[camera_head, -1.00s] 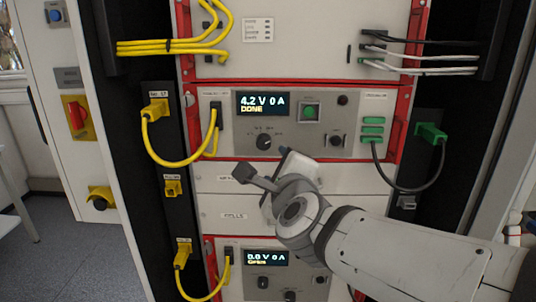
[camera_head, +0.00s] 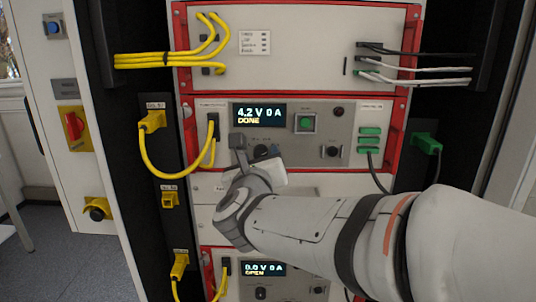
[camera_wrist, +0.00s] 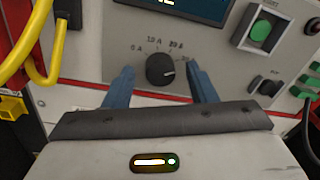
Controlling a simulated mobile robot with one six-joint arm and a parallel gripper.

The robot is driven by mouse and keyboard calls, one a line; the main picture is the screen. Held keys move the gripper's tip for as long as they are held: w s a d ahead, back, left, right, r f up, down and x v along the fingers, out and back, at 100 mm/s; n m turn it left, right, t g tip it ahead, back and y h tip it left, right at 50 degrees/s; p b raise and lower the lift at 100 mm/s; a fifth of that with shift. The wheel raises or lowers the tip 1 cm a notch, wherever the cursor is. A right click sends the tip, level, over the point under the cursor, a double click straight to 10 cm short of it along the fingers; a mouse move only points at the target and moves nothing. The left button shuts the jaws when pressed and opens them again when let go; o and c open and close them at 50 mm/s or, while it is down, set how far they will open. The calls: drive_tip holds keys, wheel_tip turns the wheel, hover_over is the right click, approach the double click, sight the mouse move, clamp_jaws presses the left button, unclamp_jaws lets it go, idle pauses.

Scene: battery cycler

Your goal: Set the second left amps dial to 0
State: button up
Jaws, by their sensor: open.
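A pale mark on the dial appears to point right, away from 0 A. My gripper (camera_wrist: 160,80) is open, with one blue finger on each side of the dial; I cannot tell if either touches it. In the head view my gripper (camera_head: 252,168) is at the unit's lower edge and partly hides the dial (camera_head: 261,150). The display (camera_head: 259,116) reads 4.2 V 0 A, DONE.
A green button (camera_head: 307,122) and a smaller black knob (camera_head: 331,151) are to the right. A yellow cable (camera_head: 178,165) loops at the left, and green plugs (camera_head: 369,139) are at the right. A lower unit's display (camera_head: 263,269) reads 0.0 V 0 A, OPEN.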

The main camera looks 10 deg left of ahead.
drive_tip(key=shift+w, duration=0.2)
drive_tip(key=shift+c, duration=0.2)
drive_tip(key=c, duration=0.9)
